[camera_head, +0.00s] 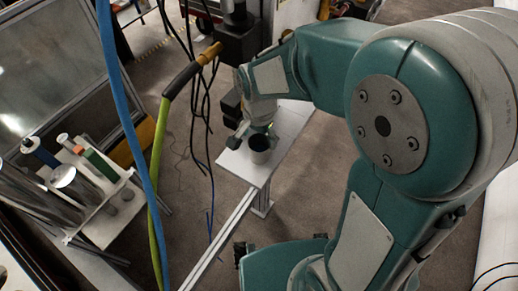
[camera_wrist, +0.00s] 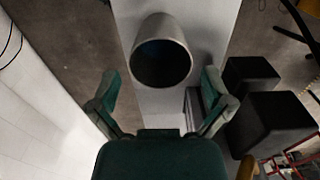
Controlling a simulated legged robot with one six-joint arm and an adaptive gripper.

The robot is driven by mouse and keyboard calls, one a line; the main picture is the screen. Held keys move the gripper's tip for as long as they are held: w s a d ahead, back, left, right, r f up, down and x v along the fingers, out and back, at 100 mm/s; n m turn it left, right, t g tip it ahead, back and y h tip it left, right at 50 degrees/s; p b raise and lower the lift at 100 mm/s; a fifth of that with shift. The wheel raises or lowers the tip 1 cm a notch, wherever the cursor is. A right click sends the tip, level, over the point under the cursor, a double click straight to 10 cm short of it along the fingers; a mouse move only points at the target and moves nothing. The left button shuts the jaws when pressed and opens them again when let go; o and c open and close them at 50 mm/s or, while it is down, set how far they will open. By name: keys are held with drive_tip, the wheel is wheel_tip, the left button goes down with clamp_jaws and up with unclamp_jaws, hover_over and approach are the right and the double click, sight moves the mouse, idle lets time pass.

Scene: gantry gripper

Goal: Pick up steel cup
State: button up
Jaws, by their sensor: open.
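The steel cup (camera_head: 260,150) is grey with a dark inside. It stands on a narrow white table in the head view, just below my gripper (camera_head: 252,136). In the wrist view the cup (camera_wrist: 163,52) is upright, its dark opening facing the camera. My gripper (camera_wrist: 160,105) is open there, with one green finger at each side. The cup lies beyond the fingertips, roughly centred between them, and nothing is held. Whether a finger touches the cup in the head view is hard to tell.
The white table (camera_head: 243,170) is narrow, with bare surface around the cup. A rack (camera_head: 105,225) with several cylinders stands at the left. Blue and green cables (camera_head: 120,90) hang in the foreground. Dark boxes (camera_wrist: 275,122) sit at the right in the wrist view.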

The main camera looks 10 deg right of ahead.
sight(259, 148)
wheel_tip(259, 148, down, 5)
drive_tip(key=shift+w+r, duration=0.1)
drive_tip(key=shift+w, duration=0.05)
drive_tip(key=c, duration=1)
drive_tip(key=shift+r, duration=0.1)
